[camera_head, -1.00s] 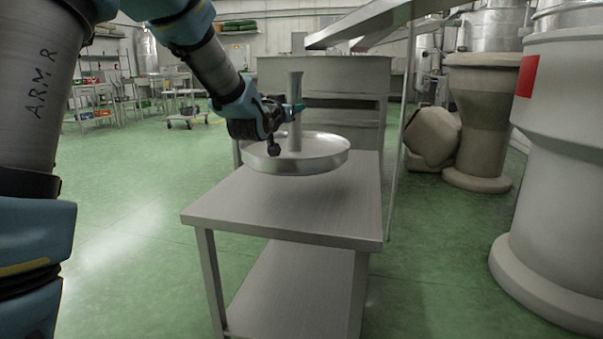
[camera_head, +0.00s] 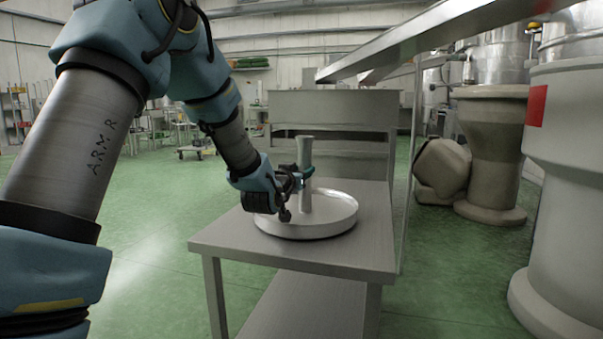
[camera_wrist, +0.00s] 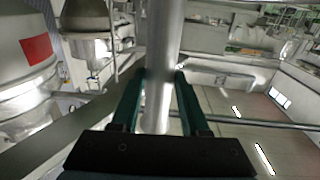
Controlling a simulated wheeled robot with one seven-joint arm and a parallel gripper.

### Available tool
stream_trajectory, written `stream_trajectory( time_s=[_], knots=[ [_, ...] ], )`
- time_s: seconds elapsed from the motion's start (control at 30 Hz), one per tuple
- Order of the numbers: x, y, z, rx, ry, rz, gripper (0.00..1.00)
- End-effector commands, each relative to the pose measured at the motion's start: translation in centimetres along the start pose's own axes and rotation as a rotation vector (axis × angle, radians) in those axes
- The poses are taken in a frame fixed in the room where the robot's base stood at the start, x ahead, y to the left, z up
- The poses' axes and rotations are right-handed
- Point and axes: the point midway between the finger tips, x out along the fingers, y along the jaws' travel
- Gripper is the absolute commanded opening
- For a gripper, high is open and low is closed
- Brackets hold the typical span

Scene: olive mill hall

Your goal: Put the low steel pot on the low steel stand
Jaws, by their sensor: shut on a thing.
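The low steel pot (camera_head: 330,226) is a wide, shallow round pan with an upright post (camera_head: 306,160) rising from its middle. The low steel stand (camera_head: 222,240) is a rectangular steel table with a lower shelf. The pot is level over the far part of the stand's top, and no clear gap shows between them; I cannot tell for sure that it touches. My gripper (camera_head: 303,180) comes from the left and is shut on the post above the pan. In the wrist view, the post (camera_wrist: 163,50) stands between the two dark green fingers (camera_wrist: 158,90). The pan is out of that view.
A steel bench (camera_head: 345,108) stands behind the stand, with a sloping steel chute (camera_head: 430,38) above at the right. Large pale cylindrical vessels (camera_head: 575,180) stand on the right. The green floor (camera_head: 150,250) to the left is open.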

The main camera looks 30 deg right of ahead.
Motion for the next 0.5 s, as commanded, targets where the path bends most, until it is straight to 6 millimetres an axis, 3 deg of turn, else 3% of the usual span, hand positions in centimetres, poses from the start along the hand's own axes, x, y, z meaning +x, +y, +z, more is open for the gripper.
stream_trajectory(
  time_s=[0.13,0.17,0.4,0.5],
  knots=[
    [0.04,0.0,0.16,0.0,0.005,0.0,0.0],
    [0.0,-0.01,0.3,0.0,0.0,0.0,0.47],
    [0.0,-0.01,0.25,0.0,-0.001,0.0,0.74],
    [0.0,-0.01,0.25,0.0,-0.001,0.0,0.75]
  ],
)
